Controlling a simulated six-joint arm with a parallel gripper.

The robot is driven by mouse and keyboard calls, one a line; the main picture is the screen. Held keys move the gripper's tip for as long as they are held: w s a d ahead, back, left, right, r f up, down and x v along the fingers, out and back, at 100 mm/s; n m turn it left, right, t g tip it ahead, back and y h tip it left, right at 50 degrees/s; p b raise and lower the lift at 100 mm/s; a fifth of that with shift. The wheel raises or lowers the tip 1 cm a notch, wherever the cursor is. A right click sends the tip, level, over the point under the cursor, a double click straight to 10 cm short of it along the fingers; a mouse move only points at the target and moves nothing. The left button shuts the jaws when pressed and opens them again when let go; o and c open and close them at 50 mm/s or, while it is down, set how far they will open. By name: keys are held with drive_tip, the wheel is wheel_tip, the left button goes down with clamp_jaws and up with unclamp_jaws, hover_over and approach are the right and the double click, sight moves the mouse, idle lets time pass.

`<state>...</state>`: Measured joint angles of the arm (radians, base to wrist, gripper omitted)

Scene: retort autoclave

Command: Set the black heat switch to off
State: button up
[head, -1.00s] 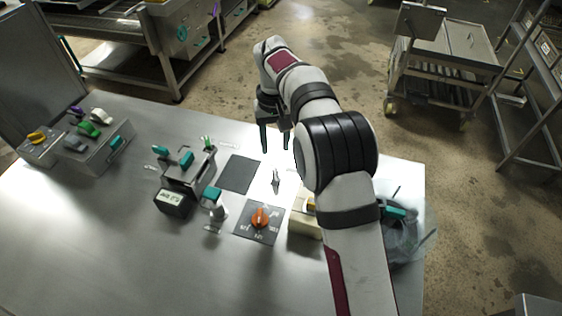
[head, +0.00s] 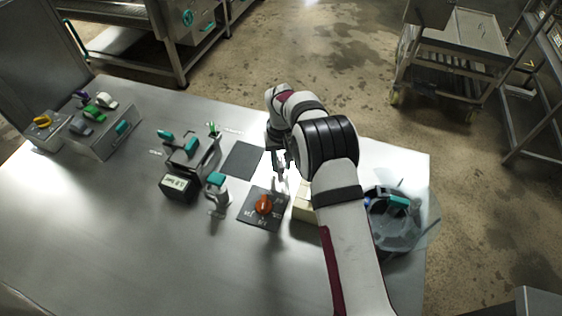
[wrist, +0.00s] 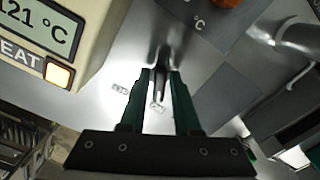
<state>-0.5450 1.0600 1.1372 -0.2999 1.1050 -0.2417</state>
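The black heat switch (wrist: 160,78) is a small dark toggle lever on the steel table, seen in the wrist view between my fingertips.
An orange knob (head: 264,204) on a dark plate stands in front of the gripper. A dark square plate (head: 243,160) is to the left. Farther left are a black readout box (head: 178,187) and several switch boxes. A glass vessel (head: 395,220) stands right of my arm.

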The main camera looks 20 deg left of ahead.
clamp_jaws()
drive_tip(key=shift+m, duration=0.3)
drive_tip(key=m, duration=0.4)
drive_tip(key=shift+s+a+m, duration=0.1)
drive_tip(key=shift+a+m, duration=0.1)
drive_tip(key=shift+m, duration=0.1)
drive_tip(key=m, duration=0.5)
drive_tip(key=shift+a+m, duration=0.25)
drive_tip(key=shift+m, duration=0.35)
drive_tip(key=shift+o, duration=1.9)
unclamp_jaws()
wheel_tip(320, 180, up, 16)
